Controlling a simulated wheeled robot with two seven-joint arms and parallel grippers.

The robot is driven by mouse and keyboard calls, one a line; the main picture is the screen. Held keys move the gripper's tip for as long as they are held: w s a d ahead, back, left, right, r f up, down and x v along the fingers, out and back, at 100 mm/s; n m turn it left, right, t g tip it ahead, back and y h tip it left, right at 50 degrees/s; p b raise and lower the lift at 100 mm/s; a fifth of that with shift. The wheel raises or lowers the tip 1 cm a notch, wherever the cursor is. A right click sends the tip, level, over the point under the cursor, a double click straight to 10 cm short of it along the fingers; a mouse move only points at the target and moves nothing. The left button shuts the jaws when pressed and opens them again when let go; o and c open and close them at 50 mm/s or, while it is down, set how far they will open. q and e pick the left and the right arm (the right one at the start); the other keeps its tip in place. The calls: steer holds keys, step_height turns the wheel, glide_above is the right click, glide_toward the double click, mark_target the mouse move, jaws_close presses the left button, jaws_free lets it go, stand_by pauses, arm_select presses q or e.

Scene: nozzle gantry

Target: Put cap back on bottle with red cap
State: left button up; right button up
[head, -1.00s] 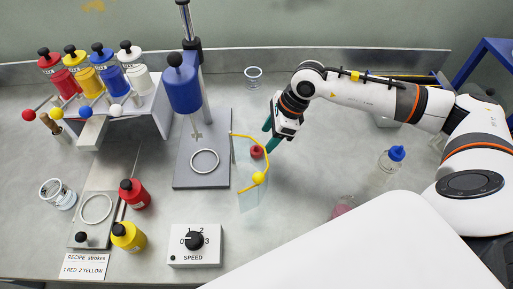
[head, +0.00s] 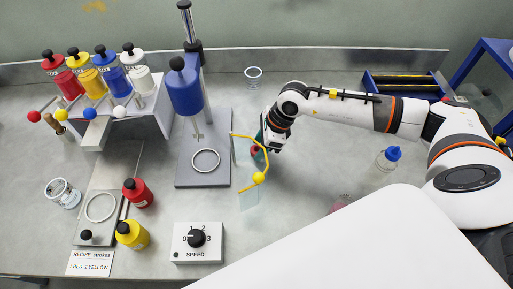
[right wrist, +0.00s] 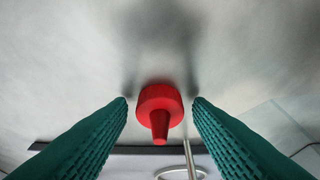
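The red cap (head: 255,150) stands loose on the grey bench, just right of the grey stand base. In the right wrist view the red cap (right wrist: 160,108) has a tapered nozzle and sits between two green ribbed fingers, with a gap on each side. My right gripper (head: 261,143) is open around it and partly hides it in the head view. A pinkish bottle (head: 341,204) shows at the edge of the white panel in front, which hides most of it; I see no cap on it. My left gripper is not in view.
A clear bottle with blue cap (head: 388,158) stands at right. A speed dial box (head: 197,243) is in front. The bench between cap and blue-capped bottle is clear.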

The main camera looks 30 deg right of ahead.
steer(key=c, duration=0.7)
steer(key=shift+r, duration=0.1)
step_height(320, 180, up, 18)
steer(key=b, duration=0.3)
